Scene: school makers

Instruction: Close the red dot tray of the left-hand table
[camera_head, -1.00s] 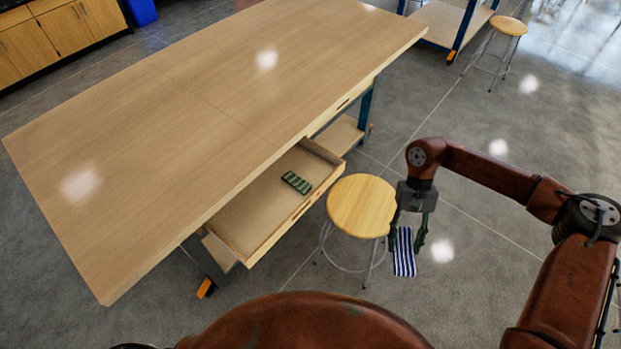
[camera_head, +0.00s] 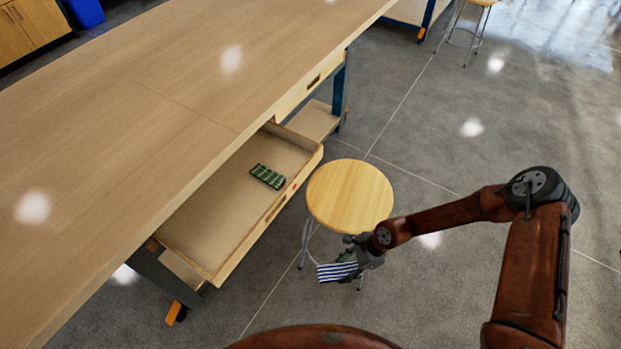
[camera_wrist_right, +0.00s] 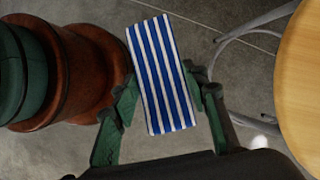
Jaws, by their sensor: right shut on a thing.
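The open drawer (camera_head: 225,262) sticks out from under the near long side of the left-hand wooden table (camera_head: 120,110). A small red mark (camera_head: 294,186) shows on its front. A dark green segmented item (camera_head: 267,176) lies inside it. My right gripper (camera_head: 352,262) is shut on a blue-and-white striped item (camera_head: 336,272), held to the right of the drawer and apart from it. The striped item also fills the middle of the right wrist view (camera_wrist_right: 162,75), between both fingers. My left gripper is not in view.
A round wooden stool (camera_head: 350,195) stands close to the drawer's right end and beside my right gripper. A second, shut drawer (camera_head: 312,85) is farther along the table. Grey floor is clear to the right. Another stool (camera_head: 470,25) stands far off.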

